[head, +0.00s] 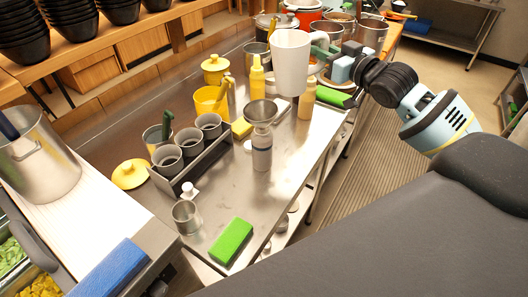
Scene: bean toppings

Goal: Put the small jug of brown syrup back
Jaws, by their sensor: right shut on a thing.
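The jug is upright near the far right part of the steel table (225,190). Its contents are hidden from this angle, so I cannot see any brown syrup. I cannot tell whether its base touches anything. My left gripper is not in view.
A bottle with a wide metal top (261,152) stands mid-table. A yellow bottle (257,78) and a tan bottle (307,100) stand near the jug. Grey cups in a rack (190,165) are at left. Pots (371,35) crowd the back. The table's near right area is mostly clear.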

